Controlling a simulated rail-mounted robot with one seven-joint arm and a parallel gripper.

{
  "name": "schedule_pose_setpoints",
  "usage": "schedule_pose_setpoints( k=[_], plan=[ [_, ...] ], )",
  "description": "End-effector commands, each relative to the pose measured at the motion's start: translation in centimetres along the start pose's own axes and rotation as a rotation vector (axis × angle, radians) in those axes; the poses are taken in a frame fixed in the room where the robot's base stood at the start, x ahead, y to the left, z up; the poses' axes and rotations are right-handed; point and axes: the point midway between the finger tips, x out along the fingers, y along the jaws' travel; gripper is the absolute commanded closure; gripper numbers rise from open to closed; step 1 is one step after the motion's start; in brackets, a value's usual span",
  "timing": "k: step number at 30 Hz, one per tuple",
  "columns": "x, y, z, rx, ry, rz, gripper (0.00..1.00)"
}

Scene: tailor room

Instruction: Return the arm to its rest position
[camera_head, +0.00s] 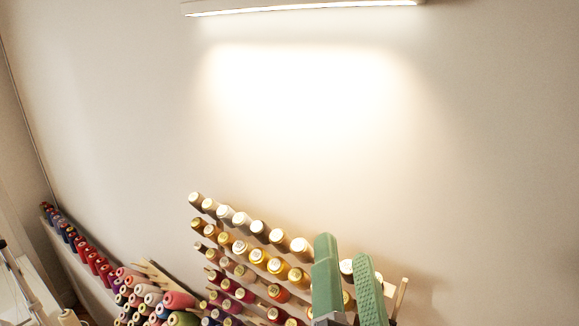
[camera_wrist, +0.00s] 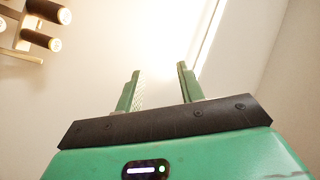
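My gripper (camera_head: 350,276) shows at the bottom right of the head view, its two green fingers pointing up in front of the thread rack. In the wrist view my gripper (camera_wrist: 160,90) has its two fingers standing apart with nothing between them. It is open and empty. Most of my arm is out of view below the head view's lower edge.
A wall rack of thread spools (camera_head: 258,256) stands behind and left of my gripper. More spools (camera_head: 95,262) line the lower left. A lit lamp (camera_head: 300,8) hangs on the wall above. The wall (camera_head: 480,150) between lamp and rack is bare.

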Motion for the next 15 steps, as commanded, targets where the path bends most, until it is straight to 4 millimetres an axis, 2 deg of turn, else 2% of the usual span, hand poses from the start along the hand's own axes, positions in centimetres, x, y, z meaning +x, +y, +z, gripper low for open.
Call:
schedule_pose_setpoints(
  k=[1, 3, 6, 9, 15],
  plan=[
    [-0.1, -2.5, -0.5, -0.160, 0.053, -0.050, 0.62],
    [-0.5, -5.4, -1.1, -0.376, 0.137, -0.098, 0.62],
    [-1.1, -8.1, -1.7, -0.578, 0.226, -0.131, 0.62],
    [-1.4, -9.3, -1.9, -0.669, 0.269, -0.142, 0.62],
    [-1.5, -9.4, -2.0, -0.686, 0.275, -0.141, 0.62]
  ],
)
